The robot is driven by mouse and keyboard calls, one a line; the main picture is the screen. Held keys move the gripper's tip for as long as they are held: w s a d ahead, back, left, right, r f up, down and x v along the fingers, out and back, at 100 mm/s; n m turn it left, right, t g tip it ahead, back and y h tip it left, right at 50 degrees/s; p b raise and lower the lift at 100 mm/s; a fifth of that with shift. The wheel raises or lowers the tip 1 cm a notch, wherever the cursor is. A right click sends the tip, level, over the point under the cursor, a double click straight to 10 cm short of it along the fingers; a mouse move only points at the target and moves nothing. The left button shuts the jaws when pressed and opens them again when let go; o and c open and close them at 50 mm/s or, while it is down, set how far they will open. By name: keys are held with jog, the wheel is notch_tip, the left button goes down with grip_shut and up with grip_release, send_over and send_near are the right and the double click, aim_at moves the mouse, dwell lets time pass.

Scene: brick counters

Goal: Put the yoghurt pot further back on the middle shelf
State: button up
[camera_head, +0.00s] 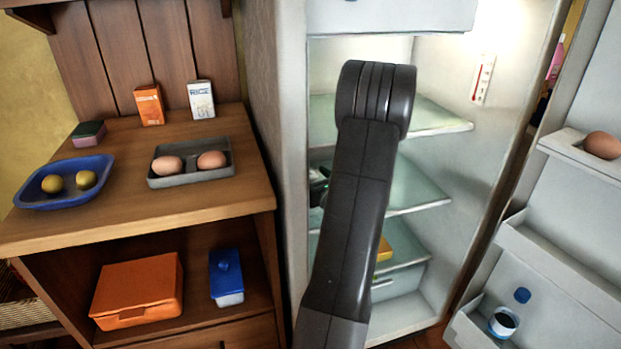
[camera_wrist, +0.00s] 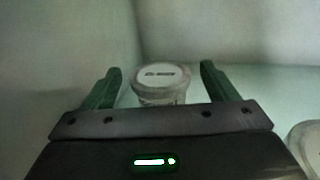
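The yoghurt pot (camera_wrist: 161,80), a pale round tub with a white lid and dark lettering, stands upright on a pale shelf (camera_wrist: 235,90) in the wrist view. My gripper (camera_wrist: 160,69) is open, with one green finger on each side of the pot. A gap shows between each finger and the pot. The pot's lower part is hidden by my gripper's body. In the head view my dark arm reaches into the open fridge and hides the pot. The middle glass shelf (camera_head: 417,190) shows right of my arm.
Another pale round container (camera_wrist: 308,140) stands at the right edge of the wrist view. The upper glass shelf (camera_head: 437,118) lies above the middle one. The open fridge door (camera_head: 590,235) is at the right, holding an egg (camera_head: 602,145) and a bottle (camera_head: 503,322).

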jog(key=shift+r, duration=0.15)
jog(key=shift+s+d, duration=0.15)
jog(key=p+v, duration=0.1)
jog(key=v, duration=1)
jog(key=shift+s+d+r, duration=0.1)
jog(key=shift+s, duration=0.2)
dwell(0.6)
